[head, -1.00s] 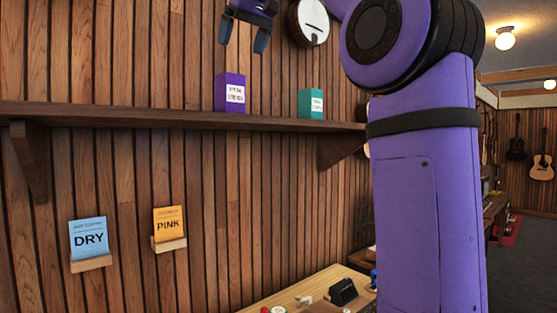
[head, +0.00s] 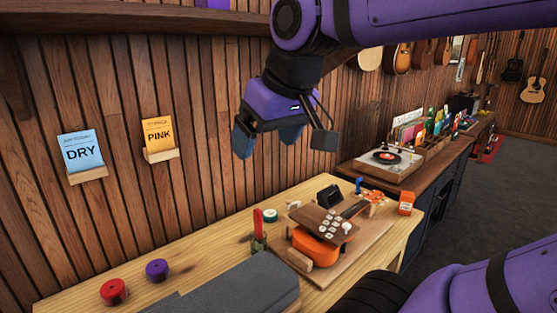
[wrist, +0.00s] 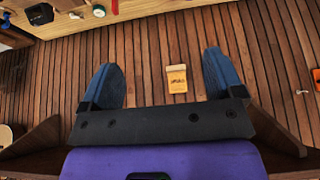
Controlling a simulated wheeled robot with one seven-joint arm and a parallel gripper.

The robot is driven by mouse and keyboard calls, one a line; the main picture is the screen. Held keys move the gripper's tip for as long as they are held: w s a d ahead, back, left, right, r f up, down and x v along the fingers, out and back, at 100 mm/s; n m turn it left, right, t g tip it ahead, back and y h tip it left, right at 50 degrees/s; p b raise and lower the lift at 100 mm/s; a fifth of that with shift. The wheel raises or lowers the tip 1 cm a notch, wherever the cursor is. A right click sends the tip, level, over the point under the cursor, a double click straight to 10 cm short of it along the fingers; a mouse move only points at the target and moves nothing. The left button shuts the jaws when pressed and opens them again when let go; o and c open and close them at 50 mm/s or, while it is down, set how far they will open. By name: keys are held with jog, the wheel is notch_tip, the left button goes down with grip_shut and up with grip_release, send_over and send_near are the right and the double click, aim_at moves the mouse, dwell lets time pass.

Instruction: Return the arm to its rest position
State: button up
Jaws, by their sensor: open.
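My gripper (head: 268,143) is purple and black with blue fingers, and it hangs pointing down in front of the plank wall, above the workbench, in the head view. In the wrist view my gripper (wrist: 163,78) shows two blue fingers spread wide apart with nothing between them. My purple arm crosses the top right of the head view, and another purple part of me shows at the lower right. The orange PINK card (wrist: 177,79) lies beyond the gap between the fingers in the wrist view.
The wooden workbench (head: 215,232) holds an orange instrument (head: 316,245), red (head: 114,292) and purple (head: 157,270) round items, and a grey block (head: 235,290). A shelf (head: 150,22) runs along the wall above the DRY card (head: 81,153) and PINK card (head: 158,136). A record player (head: 390,160) stands farther right.

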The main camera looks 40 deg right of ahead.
jog(key=s+f, duration=0.2)
jog(key=f, duration=0.3)
jog(key=shift+s+a, duration=0.1)
jog(key=shift+s, duration=0.3)
dwell(0.6)
